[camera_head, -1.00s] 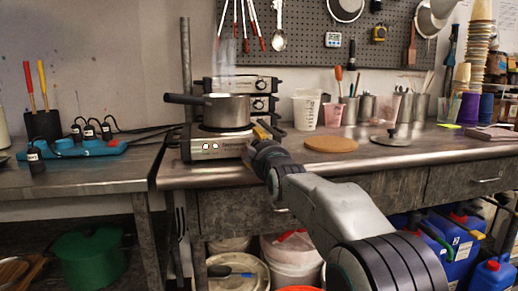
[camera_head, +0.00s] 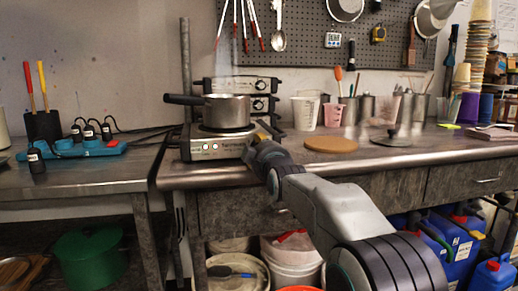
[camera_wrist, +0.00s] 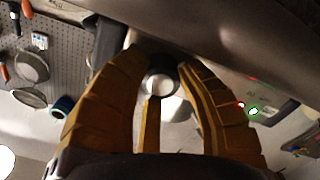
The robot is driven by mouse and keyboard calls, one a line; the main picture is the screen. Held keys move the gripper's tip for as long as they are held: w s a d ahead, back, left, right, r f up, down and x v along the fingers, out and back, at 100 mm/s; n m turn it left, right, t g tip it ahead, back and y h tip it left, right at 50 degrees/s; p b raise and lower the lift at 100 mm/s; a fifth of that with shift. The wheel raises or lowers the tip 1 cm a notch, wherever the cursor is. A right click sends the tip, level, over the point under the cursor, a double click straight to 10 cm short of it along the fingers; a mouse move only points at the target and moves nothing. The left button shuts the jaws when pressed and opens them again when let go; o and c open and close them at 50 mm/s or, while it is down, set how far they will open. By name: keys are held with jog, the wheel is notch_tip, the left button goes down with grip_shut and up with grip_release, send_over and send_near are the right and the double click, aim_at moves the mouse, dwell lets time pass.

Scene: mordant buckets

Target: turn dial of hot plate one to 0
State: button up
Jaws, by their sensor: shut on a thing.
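The front hot plate (camera_head: 218,148) stands at the left end of the long bench, with two small lights on its front. A steel pot (camera_head: 227,111) with a dark handle sits on it, and faint steam rises above. My gripper (camera_head: 260,138) is at the right end of the hot plate's front, hiding the dial in the head view. In the wrist view, the yellow fingers of my gripper (camera_wrist: 165,75) are closed around a round dial (camera_wrist: 160,84) with a pale centre. The dial's marks cannot be read. A red and a green light show on the hot plate (camera_wrist: 262,100).
More hot plates (camera_head: 258,85) are stacked behind the pot. A cork mat (camera_head: 331,144) and a metal lid (camera_head: 391,139) lie to the right on the bench. A blue power strip (camera_head: 75,148) with black plugs lies on the left table, its cables running toward the hot plates.

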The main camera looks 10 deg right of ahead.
jog(key=shift+n+b, duration=0.35)
jog(key=shift+n, duration=0.25)
jog(key=shift+a+r+n, duration=0.1)
jog(key=shift+r+n, duration=0.1)
jog(key=shift+n, duration=0.8)
jog(key=o, duration=1.2)
jog(key=shift+f, duration=0.1)
jog(key=shift+m, duration=0.3)
